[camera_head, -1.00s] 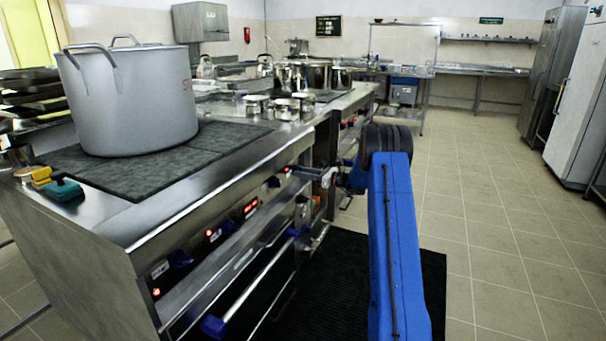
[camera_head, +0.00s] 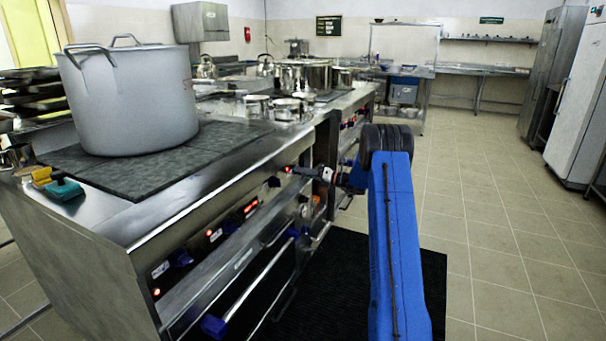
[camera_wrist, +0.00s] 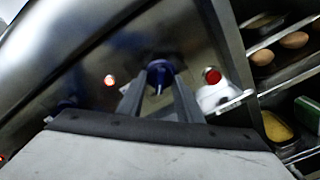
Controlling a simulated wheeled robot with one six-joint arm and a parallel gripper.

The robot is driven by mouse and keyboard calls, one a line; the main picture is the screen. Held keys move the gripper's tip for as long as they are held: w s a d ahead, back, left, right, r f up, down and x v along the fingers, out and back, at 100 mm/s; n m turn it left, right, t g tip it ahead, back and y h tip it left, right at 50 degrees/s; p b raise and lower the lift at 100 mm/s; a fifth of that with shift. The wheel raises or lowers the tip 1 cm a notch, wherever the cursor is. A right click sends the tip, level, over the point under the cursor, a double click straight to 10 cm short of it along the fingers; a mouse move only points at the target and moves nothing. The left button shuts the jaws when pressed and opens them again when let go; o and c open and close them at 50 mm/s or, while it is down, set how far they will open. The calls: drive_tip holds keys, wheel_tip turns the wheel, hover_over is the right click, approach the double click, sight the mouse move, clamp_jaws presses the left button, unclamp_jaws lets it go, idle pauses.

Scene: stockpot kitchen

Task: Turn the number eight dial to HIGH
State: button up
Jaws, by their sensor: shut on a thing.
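In the wrist view, a blue dial (camera_wrist: 161,72) sits on the steel stove front. The two fingers of my gripper (camera_wrist: 160,84) are on either side of it and shut on it. A lit red lamp (camera_wrist: 110,81) shows to its left. I cannot read a number or the HIGH mark. In the head view, my gripper (camera_head: 312,173) is at the far end of the near stove's control panel (camera_head: 212,235), and the held dial cannot be made out there. Other blue dials (camera_head: 181,258) sit nearer along the panel.
A large stockpot (camera_head: 130,100) stands on the dark cooktop (camera_head: 150,172). A blue-ended oven handle (camera_head: 255,285) juts out below the panel. Open shelves with food (camera_wrist: 285,60) are at the right in the wrist view. The tiled floor (camera_head: 490,230) at right is clear.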

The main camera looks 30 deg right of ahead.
drive_tip(key=shift+f, duration=0.15)
drive_tip(key=o, duration=1)
drive_tip(key=shift+s+d, duration=0.1)
drive_tip(key=v, duration=1.7)
drive_tip(key=shift+s+d, duration=0.1)
